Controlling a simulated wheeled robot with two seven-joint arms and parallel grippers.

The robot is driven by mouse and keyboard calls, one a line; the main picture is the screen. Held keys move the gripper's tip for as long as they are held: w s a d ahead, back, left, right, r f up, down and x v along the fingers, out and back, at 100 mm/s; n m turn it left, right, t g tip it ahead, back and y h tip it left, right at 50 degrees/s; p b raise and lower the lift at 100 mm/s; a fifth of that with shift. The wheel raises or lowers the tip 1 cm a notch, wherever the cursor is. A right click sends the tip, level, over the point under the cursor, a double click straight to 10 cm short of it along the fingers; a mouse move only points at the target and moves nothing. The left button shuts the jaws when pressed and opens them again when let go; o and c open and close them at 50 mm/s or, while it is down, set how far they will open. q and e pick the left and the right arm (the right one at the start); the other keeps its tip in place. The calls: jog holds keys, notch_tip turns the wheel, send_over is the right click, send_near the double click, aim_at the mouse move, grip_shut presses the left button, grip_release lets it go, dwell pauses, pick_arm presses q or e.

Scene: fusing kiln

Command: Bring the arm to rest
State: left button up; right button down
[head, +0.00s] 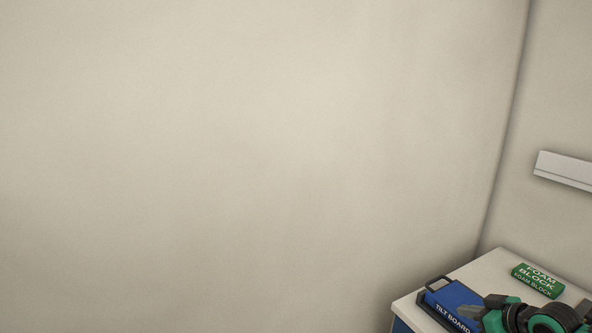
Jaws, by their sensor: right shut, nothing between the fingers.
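My right gripper (470,312) is in the head view at the bottom right, with its green and black arm coming in from the right edge. Its fingers are shut and empty, over the right part of a blue tilt board (447,297). I cannot tell whether they touch the board. The board lies on a white-topped cabinet (484,264) and has a dark handle at its far left end. My left gripper is not in view.
A green foam block (538,281) lies on the cabinet top behind my right arm. A pale rail (565,171) is fixed to the right wall. A bare beige wall (250,150) fills most of the view.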

jog(key=s+a+f+n+g, duration=0.1)
jog(key=s+a+f+g, duration=0.3)
jog(key=s+a+f, duration=1)
jog(key=s+a+f+m+g+h, duration=0.15)
jog(key=s+a, duration=0.25)
jog(key=s, duration=0.5)
jog(key=s+a+f+m+g+h, duration=0.1)
jog(key=s+a+m+g+h, duration=0.2)
jog(key=s, duration=0.5)
notch_tip(320, 180, down, 32)
jog(key=s+a, duration=0.1)
jog(key=s, duration=0.1)
jog(key=s+d+f+g, duration=0.1)
jog(key=s+d+f, duration=0.2)
jog(key=s+f, duration=1.5)
jog(key=shift+d+f+n, duration=0.15)
jog(key=shift+n, duration=0.3)
